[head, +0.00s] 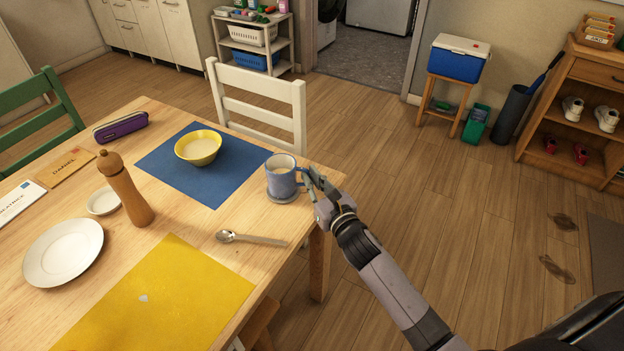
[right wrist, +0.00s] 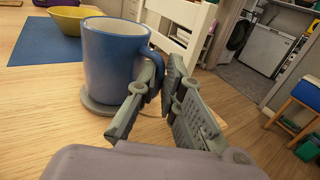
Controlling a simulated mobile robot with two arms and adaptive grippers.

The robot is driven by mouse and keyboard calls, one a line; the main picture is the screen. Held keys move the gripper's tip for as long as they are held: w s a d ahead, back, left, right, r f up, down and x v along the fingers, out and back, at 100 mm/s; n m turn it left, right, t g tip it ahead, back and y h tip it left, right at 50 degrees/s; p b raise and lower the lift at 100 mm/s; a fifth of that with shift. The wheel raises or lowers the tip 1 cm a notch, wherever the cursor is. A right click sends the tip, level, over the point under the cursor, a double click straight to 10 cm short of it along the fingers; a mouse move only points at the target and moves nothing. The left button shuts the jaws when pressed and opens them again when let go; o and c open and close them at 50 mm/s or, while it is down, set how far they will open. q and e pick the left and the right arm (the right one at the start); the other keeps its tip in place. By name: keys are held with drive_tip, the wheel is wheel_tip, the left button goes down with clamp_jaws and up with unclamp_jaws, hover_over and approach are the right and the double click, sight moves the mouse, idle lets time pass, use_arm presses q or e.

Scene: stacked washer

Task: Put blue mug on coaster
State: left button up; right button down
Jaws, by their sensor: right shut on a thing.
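The blue mug (head: 281,179) is upright at the table's right corner, with its handle toward my right gripper. A round grey coaster (head: 281,198) is directly under the mug; its edge also shows in the right wrist view (right wrist: 97,106). The mug's base appears to rest on the coaster, though a very small gap cannot be ruled out. My right gripper (head: 311,184) is shut on the handle of the mug (right wrist: 112,62), its fingers beside the mug's wall. My left gripper is not in view.
A yellow bowl (head: 198,148) stands on a blue placemat (head: 215,185) left of the mug. A spoon (head: 250,239), a wooden pepper mill (head: 125,190), a white plate (head: 63,252) and a yellow placemat (head: 165,302) share the table (head: 220,222). A white chair (head: 262,105) stands behind.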

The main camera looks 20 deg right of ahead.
drive_tip(key=shift+f, duration=0.1)
drive_tip(key=c, duration=1.7)
unclamp_jaws()
drive_tip(key=s+d+p, duration=0.1)
drive_tip(key=s, duration=1.1)
drive_tip(key=shift+d, duration=0.1)
